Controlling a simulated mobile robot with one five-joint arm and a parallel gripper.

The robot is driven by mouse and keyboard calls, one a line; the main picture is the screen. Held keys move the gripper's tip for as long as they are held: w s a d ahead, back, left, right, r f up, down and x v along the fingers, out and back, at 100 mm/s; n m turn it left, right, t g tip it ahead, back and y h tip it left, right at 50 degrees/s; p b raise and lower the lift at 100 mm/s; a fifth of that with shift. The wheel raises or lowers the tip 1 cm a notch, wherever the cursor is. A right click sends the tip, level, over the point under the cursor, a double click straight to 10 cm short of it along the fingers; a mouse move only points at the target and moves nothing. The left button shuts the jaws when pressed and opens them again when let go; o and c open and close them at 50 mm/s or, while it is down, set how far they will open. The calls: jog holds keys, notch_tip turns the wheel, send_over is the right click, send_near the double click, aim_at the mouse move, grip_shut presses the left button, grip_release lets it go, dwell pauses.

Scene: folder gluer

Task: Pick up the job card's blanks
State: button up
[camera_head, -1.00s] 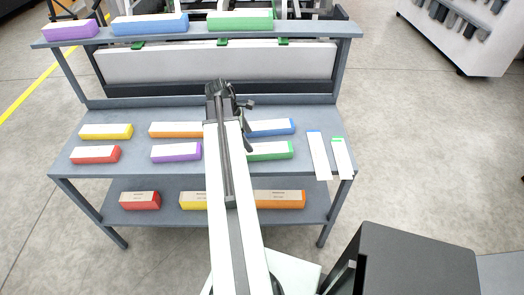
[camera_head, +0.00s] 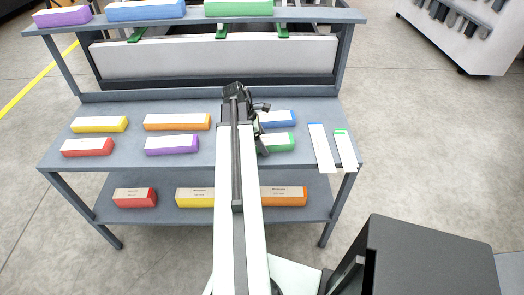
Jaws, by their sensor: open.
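Blanks in coloured stacks with white tops lie on the middle shelf: yellow (camera_head: 99,125), orange (camera_head: 176,122), red (camera_head: 87,147), purple (camera_head: 172,146), blue (camera_head: 279,119) and green (camera_head: 279,143). Two white cards lie at the shelf's right end, one with a blue top edge (camera_head: 321,148) and one with a green top edge (camera_head: 345,150); their writing cannot be read. My gripper (camera_head: 259,107) is over the shelf, open and seemingly empty, beside the blue and green stacks. My arm hides their left ends.
The upper shelf holds purple (camera_head: 63,17), blue (camera_head: 146,11) and green (camera_head: 239,8) stacks. The lower shelf holds red (camera_head: 134,197), yellow (camera_head: 195,198) and orange (camera_head: 284,196) boxes. A dark box-like body (camera_head: 430,255) stands at lower right.

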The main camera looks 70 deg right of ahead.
aim_at(263, 140)
grip_shut()
dwell(0.3)
notch_tip(263, 140, up, 10)
jog(key=p, duration=1)
jog(key=shift+r+p, duration=0.1)
jog(key=shift+p, duration=0.25)
